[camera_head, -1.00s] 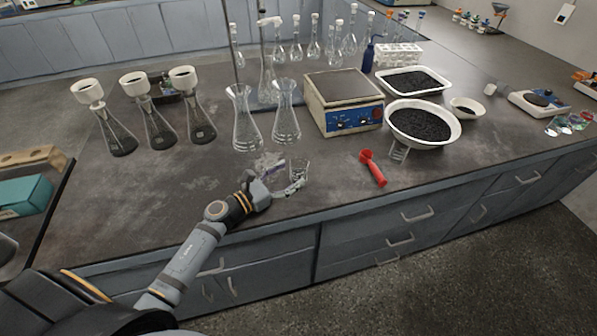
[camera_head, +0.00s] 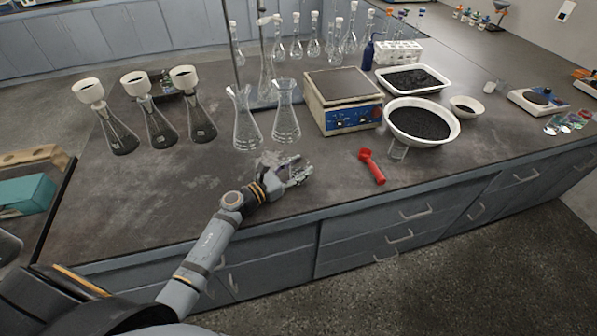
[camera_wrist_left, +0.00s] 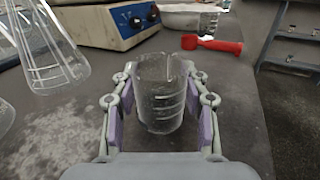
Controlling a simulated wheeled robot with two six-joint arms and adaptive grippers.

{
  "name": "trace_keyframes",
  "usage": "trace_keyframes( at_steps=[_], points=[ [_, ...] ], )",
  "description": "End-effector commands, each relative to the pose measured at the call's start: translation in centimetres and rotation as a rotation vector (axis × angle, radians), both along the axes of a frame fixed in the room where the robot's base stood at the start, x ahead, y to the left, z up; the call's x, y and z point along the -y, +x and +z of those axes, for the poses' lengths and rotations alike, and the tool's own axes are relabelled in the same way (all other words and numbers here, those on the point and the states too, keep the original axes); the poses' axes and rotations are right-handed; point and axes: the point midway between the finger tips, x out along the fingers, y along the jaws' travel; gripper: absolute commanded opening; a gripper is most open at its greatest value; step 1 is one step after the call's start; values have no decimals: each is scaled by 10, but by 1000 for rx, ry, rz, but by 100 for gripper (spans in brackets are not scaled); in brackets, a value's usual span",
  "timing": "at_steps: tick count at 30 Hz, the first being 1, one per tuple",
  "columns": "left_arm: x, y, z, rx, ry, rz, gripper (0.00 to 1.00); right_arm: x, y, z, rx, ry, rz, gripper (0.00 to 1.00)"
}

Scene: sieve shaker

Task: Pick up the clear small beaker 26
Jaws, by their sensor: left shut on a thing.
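The clear small beaker (camera_wrist_left: 160,95) stands upright between the fingers of my left gripper in the left wrist view. My left gripper (camera_head: 294,173) is shut on it, with a purple-padded finger on each side. In the head view the beaker (camera_head: 297,170) is small and partly hidden by the gripper, near the front of the bench. I cannot tell whether its base touches the bench. My right gripper is not in view.
Two clear flasks (camera_head: 286,115) stand just behind the gripper. Bare bench (camera_head: 130,205) is free at left.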

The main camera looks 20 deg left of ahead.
Motion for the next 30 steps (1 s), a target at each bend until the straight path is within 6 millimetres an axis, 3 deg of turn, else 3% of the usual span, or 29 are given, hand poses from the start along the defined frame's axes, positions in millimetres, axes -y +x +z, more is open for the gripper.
trace_keyframes(
  at_steps=[14,20,30],
  points=[
    [0,0,14,1,0,0,10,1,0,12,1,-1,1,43],
    [0,0,39,1,0,0,10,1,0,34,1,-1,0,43],
    [30,-20,82,0,-2,0,10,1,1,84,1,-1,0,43]
  ],
)
